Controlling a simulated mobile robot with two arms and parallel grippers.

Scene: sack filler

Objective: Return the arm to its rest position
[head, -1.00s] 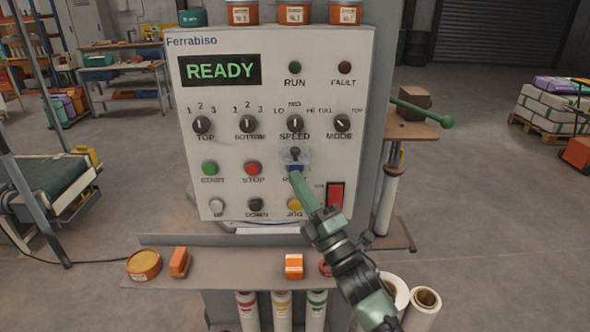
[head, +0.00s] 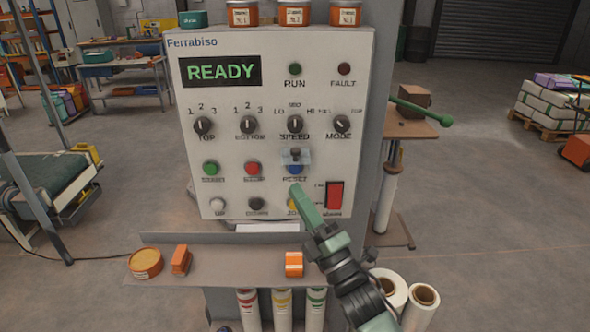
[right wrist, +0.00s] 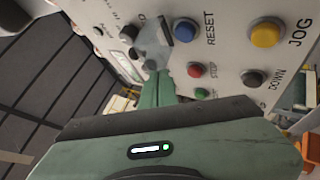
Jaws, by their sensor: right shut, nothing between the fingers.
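My right gripper (head: 297,188) is shut and empty in front of the control panel (head: 185,130), just below the blue RESET button (head: 295,169). In the right wrist view its closed green fingers (right wrist: 157,88) point toward the panel, with the RESET button (right wrist: 185,30) beyond them. A clear raised cover (head: 295,155) sits above the RESET button. The gripper hides part of the yellow JOG button (head: 292,204); this button shows fully in the right wrist view (right wrist: 265,33). The display (head: 220,71) reads READY. My left gripper is not in view.
A shelf (head: 220,265) below the panel holds an orange tin (head: 145,263) and orange blocks (head: 181,260). White rolls (head: 421,303) stand at lower right. A green-handled lever (head: 420,111) juts out right of the panel. A conveyor (head: 50,185) stands at left.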

